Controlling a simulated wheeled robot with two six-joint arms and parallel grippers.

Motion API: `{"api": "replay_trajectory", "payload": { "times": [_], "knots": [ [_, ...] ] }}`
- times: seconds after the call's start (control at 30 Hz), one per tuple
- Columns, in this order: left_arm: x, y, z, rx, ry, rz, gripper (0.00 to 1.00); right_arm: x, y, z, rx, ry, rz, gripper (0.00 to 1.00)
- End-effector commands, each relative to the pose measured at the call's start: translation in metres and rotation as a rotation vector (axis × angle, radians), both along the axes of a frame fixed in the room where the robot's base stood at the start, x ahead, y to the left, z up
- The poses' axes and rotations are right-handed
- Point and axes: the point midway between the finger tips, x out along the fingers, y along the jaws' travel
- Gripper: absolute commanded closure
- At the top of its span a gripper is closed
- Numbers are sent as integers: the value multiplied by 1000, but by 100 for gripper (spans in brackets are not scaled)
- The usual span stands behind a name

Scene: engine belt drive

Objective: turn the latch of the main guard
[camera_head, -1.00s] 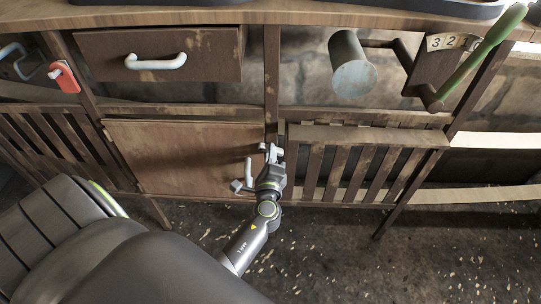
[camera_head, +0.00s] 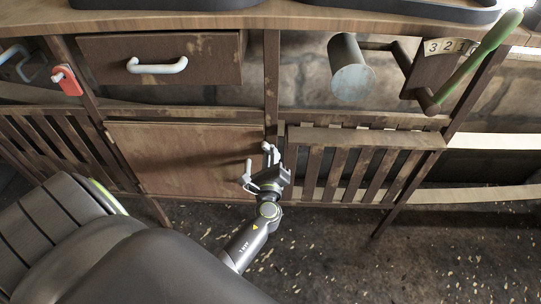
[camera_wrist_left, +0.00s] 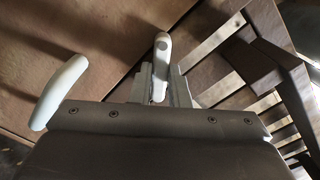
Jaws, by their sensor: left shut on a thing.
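The main guard appears to be the flat brown wooden panel (camera_head: 185,160) below the drawer; it looks closed. A small pale grey latch (camera_head: 268,147) sits at its upper right edge; it also shows in the left wrist view (camera_wrist_left: 162,45), standing nearly upright. A pale bar handle (camera_head: 248,168) is on the panel, just left of my gripper, and shows in the left wrist view (camera_wrist_left: 62,90). My left gripper (camera_head: 271,162) is shut on the latch; its fingers (camera_wrist_left: 163,85) flank the latch's lower part, which they partly hide. My right gripper is not in view.
A slatted wooden guard (camera_head: 355,165) stands close to the right of my gripper. Above are a drawer with a handle (camera_head: 157,68), a grey cylinder (camera_head: 352,75), a green lever (camera_head: 485,55) and a red tag-like part (camera_head: 68,80). The floor in front is clear.

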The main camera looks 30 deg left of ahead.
Motion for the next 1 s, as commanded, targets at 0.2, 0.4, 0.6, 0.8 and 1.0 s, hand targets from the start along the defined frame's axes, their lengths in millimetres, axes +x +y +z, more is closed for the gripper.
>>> {"api": "replay_trajectory", "payload": {
  "times": [0.2,0.4,0.6,0.8,1.0],
  "knots": [
    [0,0,2,179,108,0,100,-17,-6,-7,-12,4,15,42],
    [1,0,2,330,202,-1,100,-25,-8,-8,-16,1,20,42],
    [0,0,2,455,278,0,100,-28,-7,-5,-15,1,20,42],
    [0,0,2,540,329,1,100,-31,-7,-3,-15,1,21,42],
    [0,0,1,584,356,1,100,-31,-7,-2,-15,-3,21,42]
  ]
}}
